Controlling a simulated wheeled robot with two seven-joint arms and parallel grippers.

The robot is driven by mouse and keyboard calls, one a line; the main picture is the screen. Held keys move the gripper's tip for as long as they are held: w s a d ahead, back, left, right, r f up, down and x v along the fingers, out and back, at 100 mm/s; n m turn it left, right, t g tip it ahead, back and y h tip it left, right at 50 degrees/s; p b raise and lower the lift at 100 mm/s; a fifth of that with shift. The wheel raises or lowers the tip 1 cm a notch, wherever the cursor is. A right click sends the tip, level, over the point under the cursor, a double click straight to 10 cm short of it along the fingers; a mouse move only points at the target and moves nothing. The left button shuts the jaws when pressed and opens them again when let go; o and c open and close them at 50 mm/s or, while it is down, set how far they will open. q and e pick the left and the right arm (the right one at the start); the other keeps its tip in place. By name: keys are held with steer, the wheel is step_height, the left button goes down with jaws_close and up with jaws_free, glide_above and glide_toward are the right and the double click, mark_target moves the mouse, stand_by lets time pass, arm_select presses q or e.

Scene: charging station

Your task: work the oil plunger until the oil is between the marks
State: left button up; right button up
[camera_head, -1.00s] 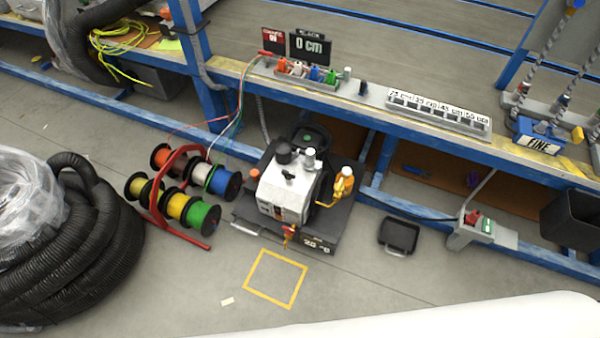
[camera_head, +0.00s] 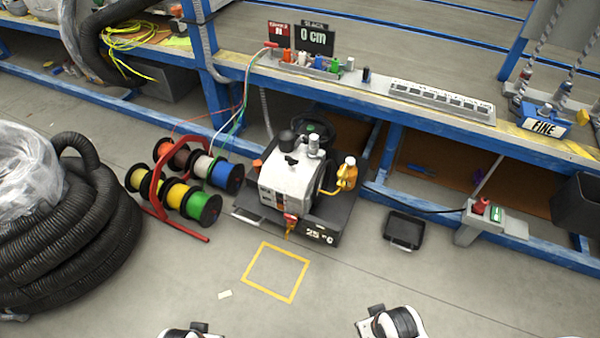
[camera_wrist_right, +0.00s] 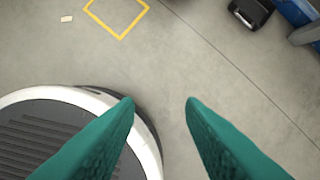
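A white and black pump machine (camera_head: 287,187) stands on a dark base on the floor, with a sign on the base that seems to read 25 °C. An orange-yellow oil bottle or plunger part (camera_head: 347,173) is on its right side. A small red and yellow tap (camera_head: 290,224) is at its front. The oil level and its marks are too small to make out. My right gripper (camera_wrist_right: 160,102) shows two teal fingers, spread apart with only bare floor between them. In the head view my arms show only at the bottom edge; my left gripper's fingers are not visible.
A red rack of wire spools (camera_head: 160,195) stands left of the machine, near a coil of black hose (camera_head: 75,235). A workbench with a blue frame (camera_head: 440,125) runs behind. A black tray (camera_head: 404,231) lies to the right.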

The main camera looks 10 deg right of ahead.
jaws_close()
stand_by(0.7)
steer(key=shift+w, duration=0.1)
stand_by(0.8)
